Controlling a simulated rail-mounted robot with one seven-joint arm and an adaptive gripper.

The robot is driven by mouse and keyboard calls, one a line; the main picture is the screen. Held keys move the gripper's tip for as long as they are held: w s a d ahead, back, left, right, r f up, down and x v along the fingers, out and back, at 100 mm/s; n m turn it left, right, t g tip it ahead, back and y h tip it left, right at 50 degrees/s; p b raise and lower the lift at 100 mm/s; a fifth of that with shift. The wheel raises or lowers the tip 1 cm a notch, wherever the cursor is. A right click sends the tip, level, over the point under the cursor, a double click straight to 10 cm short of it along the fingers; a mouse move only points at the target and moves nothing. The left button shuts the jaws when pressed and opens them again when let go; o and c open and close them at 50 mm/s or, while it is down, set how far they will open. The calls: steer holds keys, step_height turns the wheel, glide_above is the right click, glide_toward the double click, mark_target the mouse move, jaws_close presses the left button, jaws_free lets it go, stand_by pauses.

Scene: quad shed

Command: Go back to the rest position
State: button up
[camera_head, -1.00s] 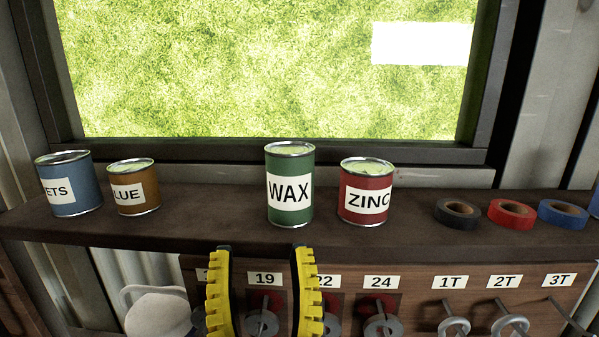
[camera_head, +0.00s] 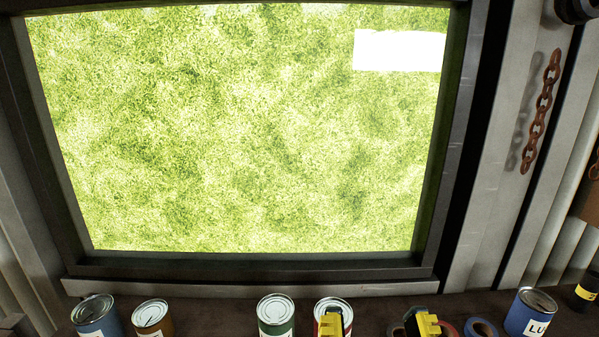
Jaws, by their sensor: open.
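My gripper (camera_head: 381,324) shows only as two yellow fingertips at the bottom edge, right of centre. They stand well apart with nothing visible between them, so it is open and empty. The left fingertip overlaps the red can (camera_head: 331,303) in the picture, and the right one overlaps the tape rolls. I cannot tell how far in front of them the fingers are. The rest of the gripper and my arm are out of view below.
A blue can (camera_head: 97,316), an orange can (camera_head: 153,316) and a green can (camera_head: 276,314) stand on the shelf. A blue tape roll (camera_head: 482,328) and a blue can marked LU (camera_head: 530,313) are at right. A chain (camera_head: 541,110) hangs beside the window (camera_head: 240,130).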

step_height(320, 180, up, 5)
steer(key=shift+r+p, duration=0.1)
steer(key=shift+p, duration=1.1)
